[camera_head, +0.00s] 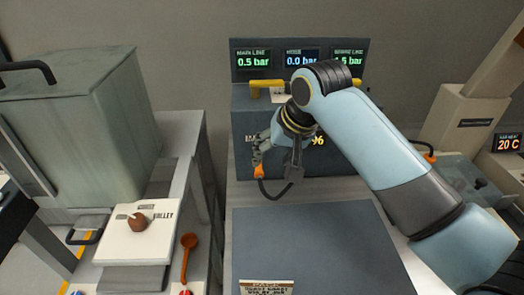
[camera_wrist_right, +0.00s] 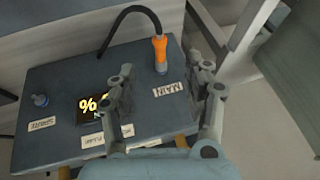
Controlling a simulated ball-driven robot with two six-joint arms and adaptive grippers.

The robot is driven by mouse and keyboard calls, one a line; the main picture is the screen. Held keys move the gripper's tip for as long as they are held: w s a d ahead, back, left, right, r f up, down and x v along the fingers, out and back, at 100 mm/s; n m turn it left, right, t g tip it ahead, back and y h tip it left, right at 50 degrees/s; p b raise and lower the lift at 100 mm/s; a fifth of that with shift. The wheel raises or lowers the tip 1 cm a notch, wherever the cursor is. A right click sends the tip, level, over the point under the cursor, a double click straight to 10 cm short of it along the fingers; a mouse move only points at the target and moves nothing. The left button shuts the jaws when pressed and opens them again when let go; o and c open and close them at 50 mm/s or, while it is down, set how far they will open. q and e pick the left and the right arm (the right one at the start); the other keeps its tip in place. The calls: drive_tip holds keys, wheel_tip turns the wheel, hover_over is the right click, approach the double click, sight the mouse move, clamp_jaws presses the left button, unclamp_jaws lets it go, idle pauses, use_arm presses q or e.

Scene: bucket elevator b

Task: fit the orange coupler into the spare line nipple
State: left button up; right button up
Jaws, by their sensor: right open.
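The orange coupler (camera_wrist_right: 160,52) stands at the nipple labelled MAIN on the dark grey box (camera_wrist_right: 60,80), with a black hose curving from its top. It also shows in the head view (camera_head: 259,171), just below my right gripper (camera_head: 259,153). In the right wrist view, my right gripper (camera_wrist_right: 163,72) is open, its fingers apart with the coupler beyond and between the tips; I see no grip on it. My left gripper is out of view.
Pressure displays (camera_head: 301,58) stand behind the box, above a yellow handle (camera_head: 265,84). A white valve panel (camera_head: 140,235) and orange spoon-shaped tool (camera_head: 188,255) lie left. Another bench (camera_head: 465,175) stands right.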

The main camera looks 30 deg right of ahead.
sight(260, 176)
drive_tip(key=x, duration=1)
drive_tip(key=shift+f, duration=0.15)
drive_tip(key=shift+s, duration=0.1)
drive_tip(key=shift+c, duration=1.3)
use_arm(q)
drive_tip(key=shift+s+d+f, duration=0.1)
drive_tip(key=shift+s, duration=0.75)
use_arm(e)
clamp_jaws()
